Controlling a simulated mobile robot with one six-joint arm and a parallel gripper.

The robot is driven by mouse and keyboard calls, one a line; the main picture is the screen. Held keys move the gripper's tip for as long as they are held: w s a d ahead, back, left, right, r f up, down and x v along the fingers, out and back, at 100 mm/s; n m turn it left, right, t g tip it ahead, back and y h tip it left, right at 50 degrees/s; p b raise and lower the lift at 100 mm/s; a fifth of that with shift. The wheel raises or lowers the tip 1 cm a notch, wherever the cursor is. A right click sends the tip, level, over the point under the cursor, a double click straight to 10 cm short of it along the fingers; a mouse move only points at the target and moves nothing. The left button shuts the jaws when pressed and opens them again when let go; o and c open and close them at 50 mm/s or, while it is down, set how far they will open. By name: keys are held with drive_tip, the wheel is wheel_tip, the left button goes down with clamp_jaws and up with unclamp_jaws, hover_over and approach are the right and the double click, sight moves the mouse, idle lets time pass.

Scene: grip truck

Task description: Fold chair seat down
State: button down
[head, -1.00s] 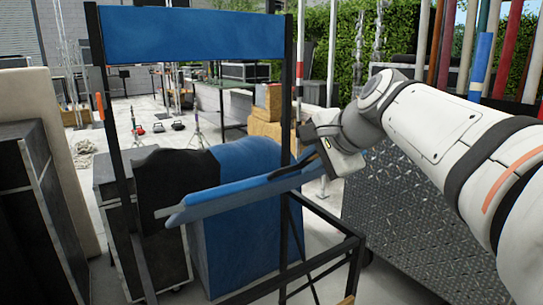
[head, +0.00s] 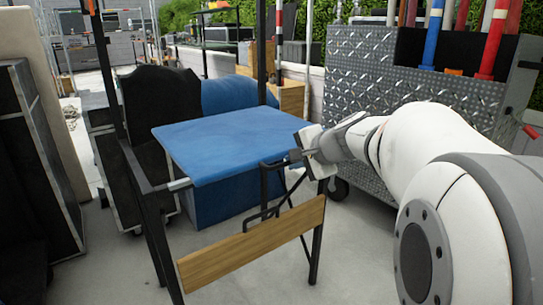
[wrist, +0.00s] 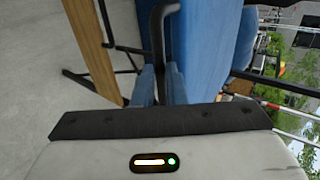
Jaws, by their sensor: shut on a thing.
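The chair seat (head: 235,142) is a blue fabric panel in the middle of the head view. It lies about level across the chair's black metal frame (head: 157,225).
A wooden footrest board (head: 250,243) spans the chair's lower front. Black cases (head: 35,165) stand left, and a diamond-plate metal cart (head: 410,75) stands behind right. A blue-and-black item (head: 235,97) is close behind the seat. Grey floor is open in front.

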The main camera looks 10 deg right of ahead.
drive_tip(key=shift+s+a+f+b, duration=0.1)
drive_tip(key=shift+s+f+b, duration=0.15)
drive_tip(key=shift+f, duration=0.65)
drive_tip(key=shift+s+a+f+b, duration=0.1)
drive_tip(key=shift+f+b, duration=0.15)
drive_tip(key=shift+f, duration=0.6)
drive_tip(key=c, duration=1.8)
unclamp_jaws()
drive_tip(key=o, duration=0.3)
drive_tip(key=shift+w+f, duration=0.15)
drive_tip(key=shift+o, duration=0.2)
drive_tip(key=shift+d, duration=0.1)
drive_tip(key=shift+o, duration=0.7)
drive_tip(key=shift+s+d+r+p, duration=0.25)
drive_tip(key=shift+s+r+p, duration=0.1)
drive_tip(key=shift+r+p, duration=0.15)
drive_tip(key=p+v, duration=0.2)
drive_tip(key=v, duration=0.5)
drive_tip(key=shift+a+r, duration=0.1)
drive_tip(key=shift+r, duration=0.1)
drive_tip(key=shift+c, duration=0.7)
